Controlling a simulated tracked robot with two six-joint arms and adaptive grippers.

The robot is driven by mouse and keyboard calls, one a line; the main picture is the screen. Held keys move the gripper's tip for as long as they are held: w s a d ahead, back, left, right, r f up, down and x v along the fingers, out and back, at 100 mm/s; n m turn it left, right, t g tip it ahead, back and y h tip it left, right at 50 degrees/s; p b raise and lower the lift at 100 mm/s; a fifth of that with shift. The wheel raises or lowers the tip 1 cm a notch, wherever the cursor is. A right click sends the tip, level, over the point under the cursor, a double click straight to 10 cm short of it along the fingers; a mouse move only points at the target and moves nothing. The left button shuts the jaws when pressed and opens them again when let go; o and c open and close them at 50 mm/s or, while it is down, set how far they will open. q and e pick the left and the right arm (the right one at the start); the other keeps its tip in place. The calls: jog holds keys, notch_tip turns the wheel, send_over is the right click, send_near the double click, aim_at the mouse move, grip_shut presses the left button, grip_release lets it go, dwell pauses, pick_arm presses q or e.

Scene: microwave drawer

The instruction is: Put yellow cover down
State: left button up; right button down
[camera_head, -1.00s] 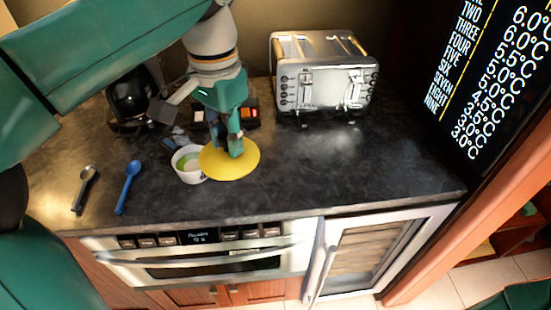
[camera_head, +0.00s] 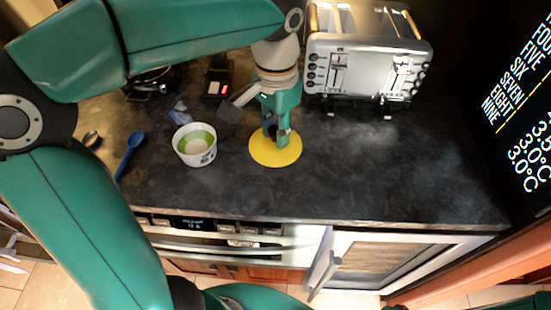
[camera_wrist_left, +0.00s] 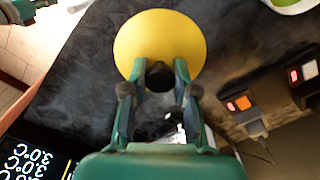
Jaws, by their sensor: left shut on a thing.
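The yellow cover (camera_head: 275,151) is a flat round disc with a dark knob, on or just above the dark countertop, right of a white bowl (camera_head: 195,145) with a green inside. I cannot tell whether it touches the counter. My left gripper (camera_head: 275,136) points down at the cover's middle and is shut on its knob. In the left wrist view the cover (camera_wrist_left: 160,38) lies beyond the fingertips (camera_wrist_left: 154,78), which hold the dark knob. The bowl is open on top. My right gripper does not show.
A silver toaster (camera_head: 366,55) stands at the back right. A blue spoon (camera_head: 130,153) and another spoon (camera_head: 91,140) lie at the left. The countertop (camera_head: 400,170) is clear to the right of the cover. The oven front (camera_head: 225,245) is below the counter edge.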

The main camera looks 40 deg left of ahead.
pick_arm(q)
notch_tip(320, 180, down, 9)
jog(key=shift+s+f, duration=0.1)
dwell(0.4)
jog(key=shift+b, duration=0.3)
jog(key=shift+f, duration=0.15)
jog(key=o, duration=0.9)
jog(key=shift+o, duration=0.2)
jog(key=shift+r, duration=0.2)
notch_tip(320, 180, up, 12)
jog(key=shift+p, duration=0.6)
